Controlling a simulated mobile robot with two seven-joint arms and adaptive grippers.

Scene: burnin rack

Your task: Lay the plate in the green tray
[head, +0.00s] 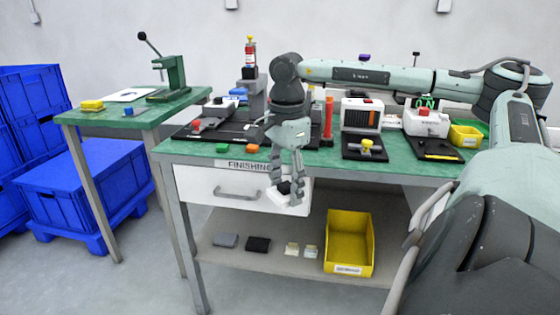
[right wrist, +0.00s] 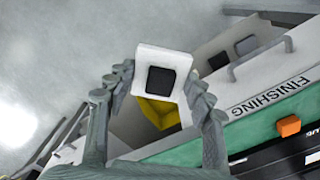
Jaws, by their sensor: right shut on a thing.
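My right gripper (head: 287,184) is shut on the plate, in front of the drawer below the bench top. The plate (right wrist: 145,62) is a white piece with a black square in its middle, held between both fingers in the right wrist view. In the head view only part of the plate (head: 300,186) shows, behind the fingers. A green tray (head: 482,126) appears to be at the bench's right end, mostly hidden behind a yellow bin and my arm; its inside cannot be seen. My left gripper is not in view.
The green-topped bench (head: 232,157) carries several fixtures, an orange block (head: 222,148) and a small yellow bin (head: 464,136). Below are a drawer (head: 215,187) and a shelf with a larger yellow bin (head: 350,238) and several small pads. A second green table (head: 90,114) stands left.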

